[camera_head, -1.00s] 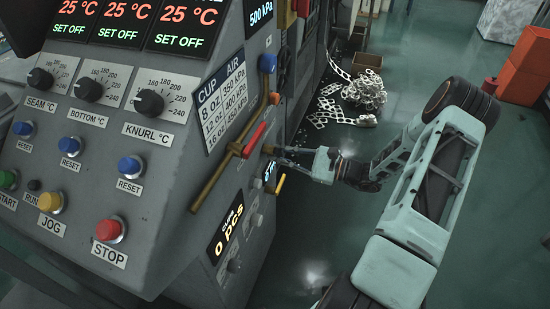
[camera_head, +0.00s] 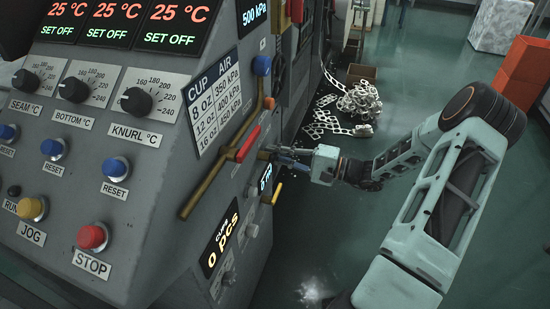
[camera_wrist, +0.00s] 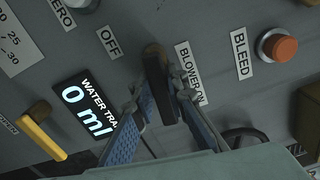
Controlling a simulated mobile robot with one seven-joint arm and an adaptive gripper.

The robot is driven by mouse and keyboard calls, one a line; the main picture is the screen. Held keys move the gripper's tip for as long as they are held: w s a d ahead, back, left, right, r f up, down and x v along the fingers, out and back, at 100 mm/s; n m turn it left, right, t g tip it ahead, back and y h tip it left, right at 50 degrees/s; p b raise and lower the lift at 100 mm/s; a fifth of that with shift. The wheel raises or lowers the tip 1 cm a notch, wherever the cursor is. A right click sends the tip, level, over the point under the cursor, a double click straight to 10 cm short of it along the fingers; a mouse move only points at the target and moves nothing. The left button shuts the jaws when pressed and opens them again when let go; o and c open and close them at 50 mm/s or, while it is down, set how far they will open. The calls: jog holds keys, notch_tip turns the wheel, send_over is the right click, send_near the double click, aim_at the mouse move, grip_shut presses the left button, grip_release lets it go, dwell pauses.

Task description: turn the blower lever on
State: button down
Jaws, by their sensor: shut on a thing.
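The blower lever (camera_wrist: 155,62) is a dark bar with a brownish end on the grey panel. In the head view my gripper (camera_head: 285,155) reaches the machine's right-hand face, and the lever is too small and covered to make out clearly.
An orange-red bleed button (camera_wrist: 280,47) sits right of the lever in the wrist view. A yellow lever (camera_wrist: 42,137) and the water trap display (camera_wrist: 85,108) are on the left. In the head view a red-handled valve (camera_head: 248,143) on a brass pipe is close beside my gripper. Scrap strips (camera_head: 360,102) lie on the floor behind.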

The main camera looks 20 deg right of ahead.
jog(key=shift+r+n, duration=0.1)
jog(key=shift+n, duration=0.7)
jog(key=c, duration=1.9)
grip_release()
jog(key=v, duration=1.2)
